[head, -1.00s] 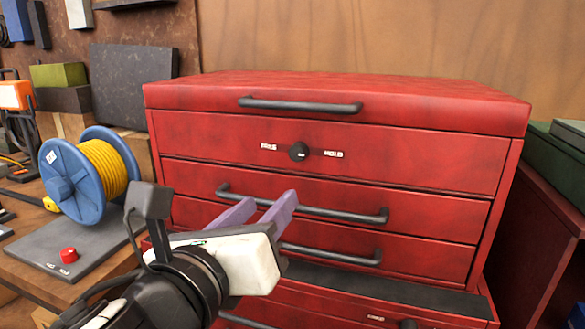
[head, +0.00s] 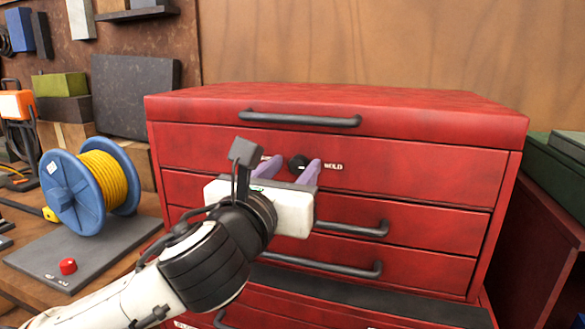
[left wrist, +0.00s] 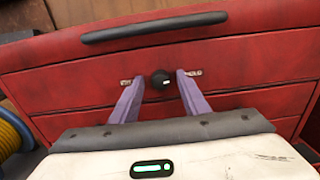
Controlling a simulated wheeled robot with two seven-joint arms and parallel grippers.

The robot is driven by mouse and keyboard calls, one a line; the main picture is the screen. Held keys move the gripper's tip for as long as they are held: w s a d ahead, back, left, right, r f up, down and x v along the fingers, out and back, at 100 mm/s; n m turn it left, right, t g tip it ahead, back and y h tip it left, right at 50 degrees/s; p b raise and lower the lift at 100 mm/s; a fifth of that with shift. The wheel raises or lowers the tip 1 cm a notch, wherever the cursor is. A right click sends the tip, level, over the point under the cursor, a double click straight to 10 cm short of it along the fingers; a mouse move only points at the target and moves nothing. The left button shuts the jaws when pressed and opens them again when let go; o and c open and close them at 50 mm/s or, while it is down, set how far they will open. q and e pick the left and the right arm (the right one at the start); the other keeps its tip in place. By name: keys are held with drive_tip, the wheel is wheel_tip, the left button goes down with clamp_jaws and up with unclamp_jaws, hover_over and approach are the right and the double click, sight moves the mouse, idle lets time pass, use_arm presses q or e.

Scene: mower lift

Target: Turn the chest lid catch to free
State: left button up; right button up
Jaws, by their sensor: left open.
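The red chest (head: 420,160) stands ahead of me with its lid (head: 430,108) down. The lid catch is a round black knob (head: 298,162) on the top front panel, with a small white mark on it. A label reading HOLD (head: 333,167) is to its right; the left label is partly hidden by a finger. My left gripper (head: 290,168) is open, its purple fingers pointing at the panel. In the left wrist view the knob (left wrist: 161,80) shows between and just beyond the fingertips (left wrist: 158,76). I cannot tell whether they touch the panel. My right gripper is not in view.
A black lid handle (head: 300,119) is above the knob, and drawer handles (head: 350,228) are below. A green case (head: 560,155) is at right.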

use_arm(q)
drive_tip(key=c, duration=1.1)
drive_tip(key=shift+o, duration=0.2)
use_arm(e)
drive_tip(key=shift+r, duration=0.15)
